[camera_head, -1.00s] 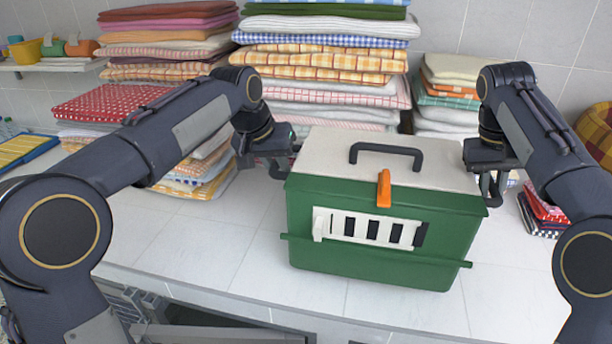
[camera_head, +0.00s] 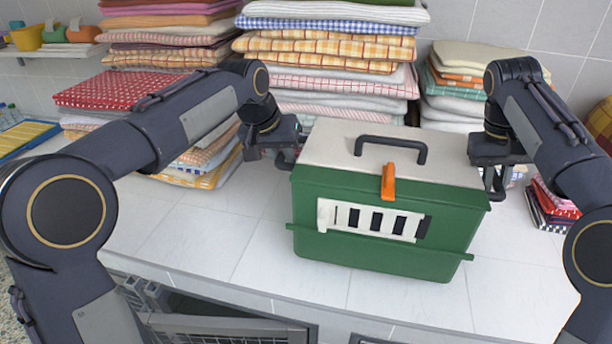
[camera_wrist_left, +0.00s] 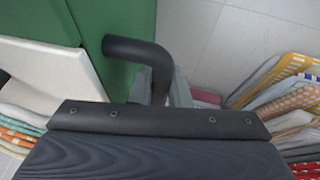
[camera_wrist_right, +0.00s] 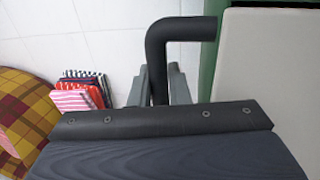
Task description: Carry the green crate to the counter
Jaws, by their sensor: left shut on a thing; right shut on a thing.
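The green crate (camera_head: 375,253) has a white lid, a dark top handle (camera_head: 392,143), an orange latch (camera_head: 388,182) and a white barred front window. In the head view it is upright and level over the white counter (camera_head: 215,238); I cannot tell whether its base touches the top. My left gripper (camera_head: 284,157) is shut on the crate's left side handle, a dark bent bar (camera_wrist_left: 135,47) in the left wrist view. My right gripper (camera_head: 491,184) is shut on the right side handle, which shows in the right wrist view (camera_wrist_right: 180,29).
Tall stacks of folded towels (camera_head: 330,48) stand close behind the crate, with a red dotted stack (camera_head: 125,92) to the left. Small folded cloths (camera_head: 548,210) lie at right. An open wire door (camera_head: 215,328) is below the counter's front edge. Counter left of the crate is clear.

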